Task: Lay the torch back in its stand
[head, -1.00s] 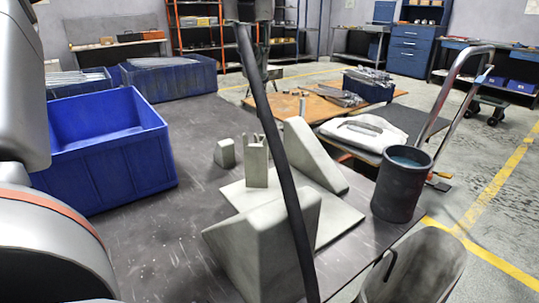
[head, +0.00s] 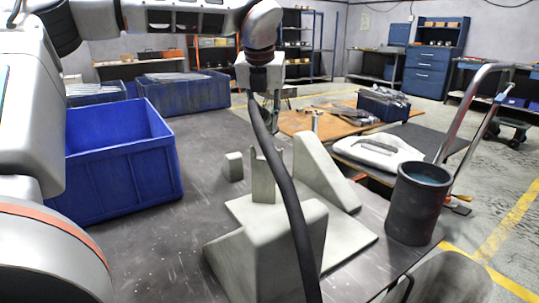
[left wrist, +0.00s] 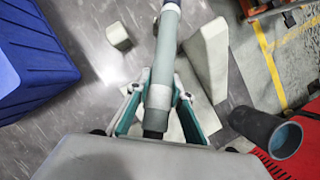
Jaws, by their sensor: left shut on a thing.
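My left gripper (head: 266,98) hangs above and behind the stand in the head view, fingers pointing down. In the left wrist view, it (left wrist: 157,100) is shut on the torch, a grey-green cylinder (left wrist: 165,48) running between the fingers. In the head view, a black hose (head: 283,185) drops from the gripper across the front of the stand. The stand is a pale plate (head: 345,243) with a notched upright post (head: 263,180) and sloped blocks at front (head: 265,250) and back (head: 322,172). The torch is apart from the post as far as I can tell. My right gripper is out of view.
A blue bin (head: 120,175) stands left of the stand, and a small pale block (head: 233,166) lies behind it. A dark open cup (head: 417,208) stands at the table's right edge. A cart with a chrome handle (head: 468,105) is beyond.

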